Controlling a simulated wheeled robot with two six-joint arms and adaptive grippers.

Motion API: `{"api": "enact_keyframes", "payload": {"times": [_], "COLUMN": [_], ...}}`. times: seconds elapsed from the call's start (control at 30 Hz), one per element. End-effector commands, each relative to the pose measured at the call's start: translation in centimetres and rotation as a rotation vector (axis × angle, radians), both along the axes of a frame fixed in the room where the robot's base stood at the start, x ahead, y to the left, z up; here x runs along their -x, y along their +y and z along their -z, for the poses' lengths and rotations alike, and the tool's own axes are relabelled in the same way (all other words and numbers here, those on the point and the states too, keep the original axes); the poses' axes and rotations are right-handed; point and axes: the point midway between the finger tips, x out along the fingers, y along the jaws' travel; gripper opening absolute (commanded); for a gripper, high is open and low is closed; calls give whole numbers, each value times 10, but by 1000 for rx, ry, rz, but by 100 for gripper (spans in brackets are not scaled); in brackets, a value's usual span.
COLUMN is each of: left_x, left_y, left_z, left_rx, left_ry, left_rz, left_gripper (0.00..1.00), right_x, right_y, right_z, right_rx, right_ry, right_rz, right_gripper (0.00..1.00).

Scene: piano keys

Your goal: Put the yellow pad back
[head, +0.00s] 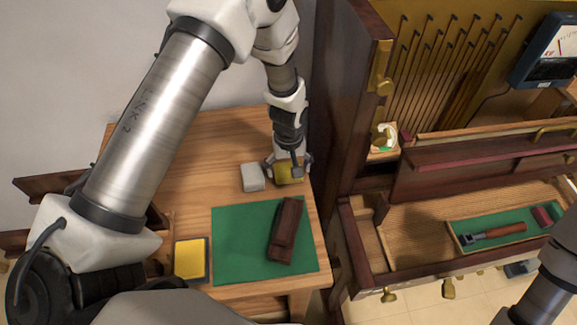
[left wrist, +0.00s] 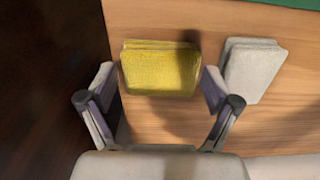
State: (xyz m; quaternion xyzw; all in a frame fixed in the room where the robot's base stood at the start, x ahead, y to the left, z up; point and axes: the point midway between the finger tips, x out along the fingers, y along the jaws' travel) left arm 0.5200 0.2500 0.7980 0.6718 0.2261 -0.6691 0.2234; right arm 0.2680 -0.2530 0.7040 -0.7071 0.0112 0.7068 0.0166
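A yellow pad (head: 289,173) lies on the wooden table near its right edge, partly hidden by my left gripper in the head view. My left gripper (head: 290,168) is above it. In the left wrist view, the fingers (left wrist: 160,82) are spread, one on each side of the yellow pad (left wrist: 160,70), with small gaps visible. A grey-white pad (head: 252,177) lies beside it; it also shows in the left wrist view (left wrist: 250,70). A dark-rimmed tray with a yellow surface (head: 191,259) is at the table's front left. My right gripper is out of view.
A green mat (head: 232,240) on the table (head: 190,150) bears a dark red-brown wooden block (head: 285,232). The piano's dark wooden case (head: 350,90) rises close to the right of my left gripper. An open drawer (head: 400,250) holds a green-lined tray with a wooden-handled tool (head: 500,231).

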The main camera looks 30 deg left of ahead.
Motion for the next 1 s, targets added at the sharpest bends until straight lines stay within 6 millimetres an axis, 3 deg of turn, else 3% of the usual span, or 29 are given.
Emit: {"api": "enact_keyframes", "payload": {"times": [0.3,0.47,0.8,1.0], "left_x": [0,-1,-1,0], "left_y": [0,0,-1,-1], "left_z": [-1,-14,-97,-123], "left_rx": [0,0,0,0], "left_ry": [0,-3,-5,0], "left_rz": [0,0,0,0], "left_gripper": [100,100,100,100], "right_x": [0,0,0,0], "right_y": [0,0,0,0], "right_z": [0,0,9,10], "right_rx": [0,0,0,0], "right_ry": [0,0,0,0], "right_rz": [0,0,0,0], "right_gripper": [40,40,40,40]}}
